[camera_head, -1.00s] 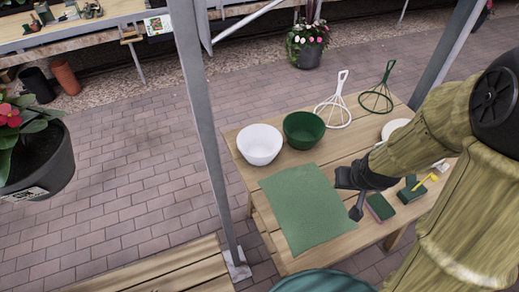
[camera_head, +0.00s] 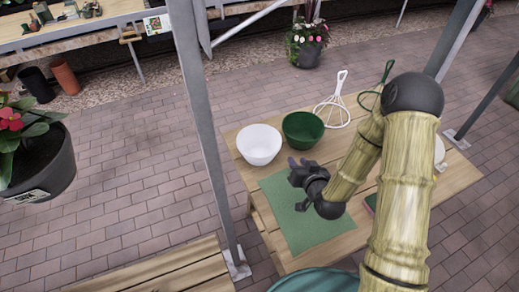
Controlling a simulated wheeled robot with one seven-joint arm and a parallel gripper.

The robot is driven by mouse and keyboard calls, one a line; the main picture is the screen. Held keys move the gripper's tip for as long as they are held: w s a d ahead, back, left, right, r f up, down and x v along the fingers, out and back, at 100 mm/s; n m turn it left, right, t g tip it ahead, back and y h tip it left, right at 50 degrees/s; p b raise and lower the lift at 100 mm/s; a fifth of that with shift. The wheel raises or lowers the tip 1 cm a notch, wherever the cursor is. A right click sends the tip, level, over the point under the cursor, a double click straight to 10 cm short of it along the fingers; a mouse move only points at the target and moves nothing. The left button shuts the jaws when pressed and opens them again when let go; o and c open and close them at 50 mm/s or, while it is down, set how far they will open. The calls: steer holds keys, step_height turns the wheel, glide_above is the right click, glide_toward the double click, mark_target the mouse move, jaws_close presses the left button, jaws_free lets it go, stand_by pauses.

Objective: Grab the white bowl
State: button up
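The white bowl (camera_head: 259,145) stands upright on the wooden table (camera_head: 262,216), near its back left corner. A dark green bowl (camera_head: 303,130) stands right beside it. My gripper (camera_head: 297,172) is over the green mat (camera_head: 300,228), in front of and to the right of the white bowl and apart from it. Its dark fingers are small and seen from behind, so I cannot tell how far they are open. I see nothing held in it.
A grey metal post (camera_head: 204,130) rises just left of the table. A potted plant (camera_head: 308,50) stands on the paving behind. The mat's left part is clear.

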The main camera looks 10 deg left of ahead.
steer(key=p, duration=0.4)
glide_toward(280, 139)
steer(key=w+a, duration=0.1)
steer(key=w, duration=0.1)
steer(key=shift+w+a+f, duration=0.25)
steer(key=shift+w+f, duration=0.35)
steer(key=shift+f, duration=0.1)
steer(key=shift+w+a, duration=0.1)
steer(key=p+x, duration=0.1)
steer(key=x, duration=0.3)
steer(key=shift+w+p, duration=0.1)
steer(key=shift+p, duration=0.3)
steer(key=shift+w+a+f, duration=0.2)
steer(key=shift+w, duration=0.1)
